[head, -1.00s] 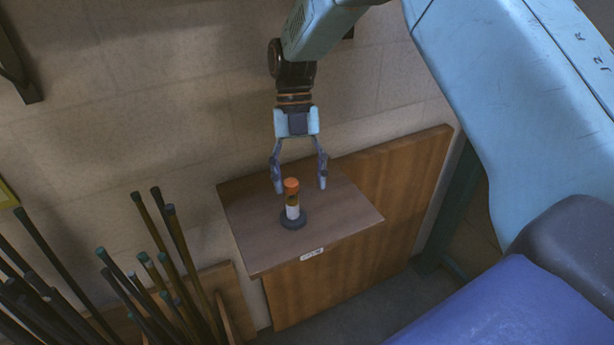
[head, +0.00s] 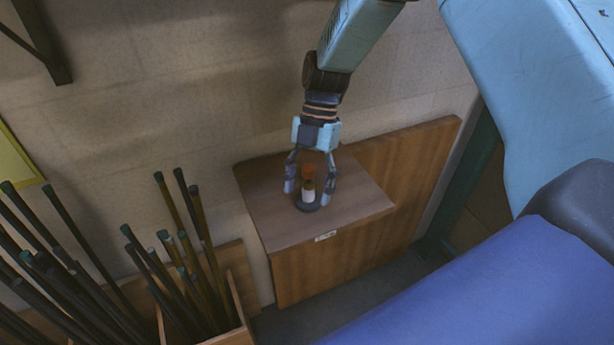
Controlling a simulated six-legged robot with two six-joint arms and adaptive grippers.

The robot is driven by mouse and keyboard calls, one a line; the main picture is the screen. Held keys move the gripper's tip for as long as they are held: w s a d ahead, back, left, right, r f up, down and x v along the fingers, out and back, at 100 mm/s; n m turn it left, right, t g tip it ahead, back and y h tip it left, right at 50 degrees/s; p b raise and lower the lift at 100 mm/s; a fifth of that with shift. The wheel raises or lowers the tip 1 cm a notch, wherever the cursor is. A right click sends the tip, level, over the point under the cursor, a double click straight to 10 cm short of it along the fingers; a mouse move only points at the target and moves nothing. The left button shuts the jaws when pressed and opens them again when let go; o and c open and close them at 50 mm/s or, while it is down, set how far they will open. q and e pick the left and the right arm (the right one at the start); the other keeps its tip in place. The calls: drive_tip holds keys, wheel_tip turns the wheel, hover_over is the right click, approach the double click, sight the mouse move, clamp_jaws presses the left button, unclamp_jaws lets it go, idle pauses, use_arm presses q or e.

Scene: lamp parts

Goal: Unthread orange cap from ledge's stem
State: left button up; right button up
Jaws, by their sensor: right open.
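The orange cap (head: 308,171) sits on top of an upright stem (head: 308,191) with a dark band and a white lower part. The stem rises from a round dark base on the wooden ledge (head: 275,222). My right gripper (head: 309,196) points down with its fingers apart, one on each side of the stem and cap. It is open, and I see a gap between the fingers and the stem. The cap is in the shade of the gripper. My left gripper is not in view.
A wooden box (head: 236,305) with several dark rods stands to the left of the ledge, their tips rising beside it. The wall is close behind. A small white label (head: 325,236) is on the ledge's front edge. A blue padded surface (head: 500,290) fills the lower right.

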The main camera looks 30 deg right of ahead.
drive_tip(key=w+r+m+t, duration=0.1)
drive_tip(key=m, duration=0.1)
drive_tip(key=w+r+m+t, duration=0.1)
drive_tip(key=w+m, duration=0.1)
drive_tip(key=w+r+m+t+y, duration=0.1)
drive_tip(key=m, duration=0.1)
drive_tip(key=shift+w+d+r+m+t, duration=0.15)
drive_tip(key=shift+w+d+m+t, duration=0.15)
drive_tip(key=shift+d+m, duration=0.1)
drive_tip(key=shift+a, duration=0.3)
drive_tip(key=c, duration=0.4)
drive_tip(key=shift+f, duration=0.2)
clamp_jaws()
use_arm(q)
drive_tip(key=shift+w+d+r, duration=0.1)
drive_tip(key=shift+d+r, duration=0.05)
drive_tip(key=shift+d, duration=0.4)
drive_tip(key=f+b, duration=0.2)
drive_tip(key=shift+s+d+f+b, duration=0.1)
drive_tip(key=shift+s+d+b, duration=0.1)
drive_tip(key=shift+b, duration=0.15)
use_arm(e)
drive_tip(key=n+g, duration=0.1)
drive_tip(key=n, duration=0.1)
drive_tip(key=s+n, duration=0.1)
drive_tip(key=n, duration=0.1)
drive_tip(key=s+n+g+h, duration=0.1)
drive_tip(key=n, duration=0.2)
drive_tip(key=shift+r+g, duration=0.1)
drive_tip(key=shift+g, duration=0.2)
